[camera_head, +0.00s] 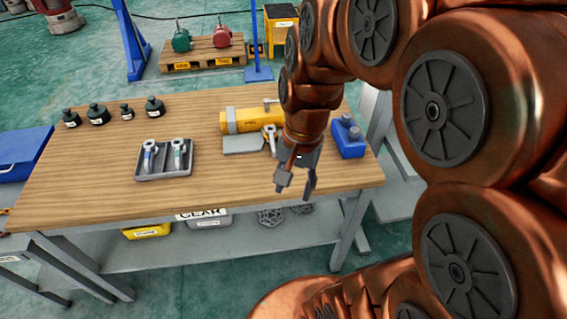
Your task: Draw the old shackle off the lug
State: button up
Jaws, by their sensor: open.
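A yellow hoist part (247,120) with a grey band lies on the wooden table. At its right end hangs a small pale shackle-like piece (269,135), which I take for the old shackle. The lug it sits on is too small and too covered by my arm to make out. Two more shackles (149,156) (179,152) stand in a dark grey tray (165,173) to the left. My gripper (296,187) points down with its fingers apart and empty. In the picture it is below and right of the hoist part, near the table's front edge.
Several dark weights (98,115) stand at the back left. A grey plate (243,145) lies in front of the hoist part. The table (90,190) is clear at front left.

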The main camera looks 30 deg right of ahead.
jog(key=s+a+f+n+g+h, duration=0.1)
jog(key=s+a+n, duration=0.2)
jog(key=s+n, duration=0.6)
jog(key=shift+s+a, duration=0.2)
jog(key=shift+s, duration=0.8)
jog(key=shift+a+n, duration=0.15)
jog(key=shift+n, duration=0.15)
